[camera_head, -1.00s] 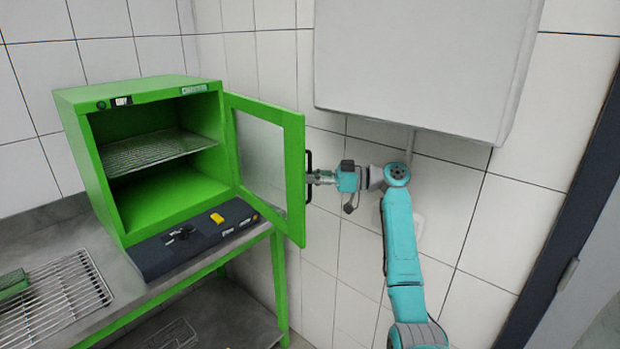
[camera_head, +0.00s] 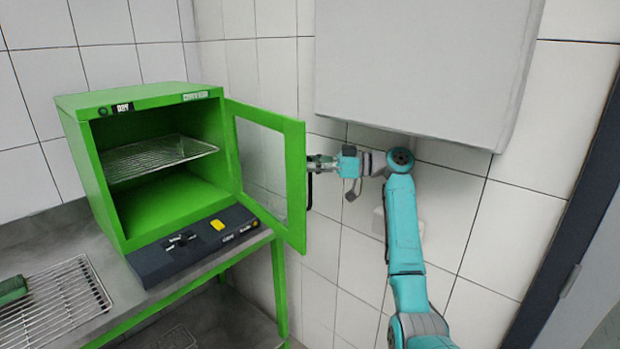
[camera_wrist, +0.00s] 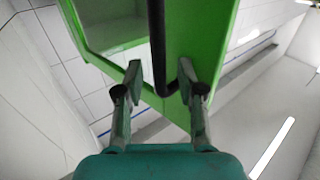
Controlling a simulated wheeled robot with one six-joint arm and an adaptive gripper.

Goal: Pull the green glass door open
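The green-framed glass door (camera_head: 294,185) of the green cabinet (camera_head: 88,160) stands wide open, swung out to the right of the cabinet. Its black handle (camera_head: 309,190) is on the door's outer face, near the free edge. My gripper (camera_head: 313,162) is at the upper part of this handle, on its right side. In the wrist view the two fingers of my gripper (camera_wrist: 160,90) are spread apart. The dark handle bar (camera_wrist: 157,45) comes down between them with gaps on both sides, and its bent end lies near the right finger.
A large white box (camera_head: 420,70) hangs on the tiled wall above my arm. The cabinet stands on a grey bench (camera_head: 75,235) with a wire rack (camera_head: 60,300) at the left. A dark frame (camera_head: 575,230) is at the far right.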

